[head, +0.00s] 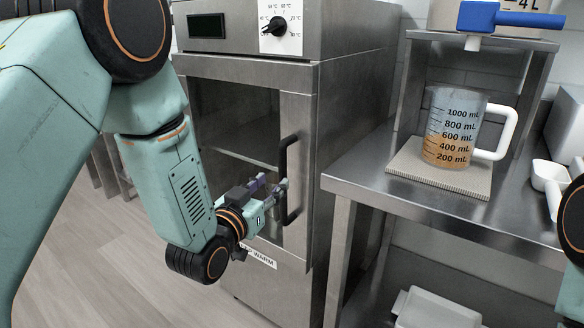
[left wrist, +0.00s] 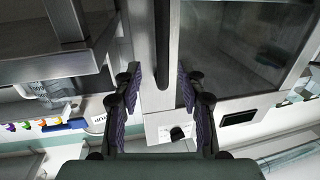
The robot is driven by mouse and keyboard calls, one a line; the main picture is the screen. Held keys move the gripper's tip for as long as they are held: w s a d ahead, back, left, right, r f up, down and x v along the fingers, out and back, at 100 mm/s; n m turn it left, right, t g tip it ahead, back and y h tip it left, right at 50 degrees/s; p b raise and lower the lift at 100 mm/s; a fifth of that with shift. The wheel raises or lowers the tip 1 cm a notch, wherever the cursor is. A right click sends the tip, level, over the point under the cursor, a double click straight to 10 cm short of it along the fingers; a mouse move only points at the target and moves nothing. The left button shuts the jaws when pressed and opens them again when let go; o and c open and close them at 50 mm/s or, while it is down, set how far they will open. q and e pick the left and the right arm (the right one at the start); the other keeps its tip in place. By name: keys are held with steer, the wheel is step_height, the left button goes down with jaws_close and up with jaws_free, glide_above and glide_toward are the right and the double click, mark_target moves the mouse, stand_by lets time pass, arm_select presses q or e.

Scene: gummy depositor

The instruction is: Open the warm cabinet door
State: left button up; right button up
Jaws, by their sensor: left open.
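The warm cabinet (head: 345,130) is a steel box with a dial and display on top. Its door (head: 296,110) has a dark glass window and looks shut. A black vertical handle (head: 284,165) sits on the door's right side, and it also shows in the left wrist view (left wrist: 187,60). My left gripper (head: 281,192) is open at the lower half of the handle. In the left wrist view its fingers (left wrist: 162,85) are spread, with the handle nearer the right finger. I cannot tell whether they touch it. My right gripper is out of view.
A steel table (head: 370,185) stands right of the cabinet, holding a measuring jug (head: 452,125) on a mat (head: 408,165). A blue valve (head: 500,15) is above the jug. A white scoop (head: 550,180) lies at the right.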

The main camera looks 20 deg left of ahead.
mark_target(281, 170)
arm_select(q)
steer(key=w, duration=0.2)
steer(key=w+b, duration=0.1)
steer(key=w, duration=0.3)
steer(key=shift+w+d+r, duration=0.2)
steer(key=shift+w+d, duration=0.1)
steer(key=shift+d, duration=0.1)
steer(key=shift+w+b, duration=0.3)
steer(key=shift+w, duration=0.25)
steer(key=shift+c, duration=0.5)
jaws_close()
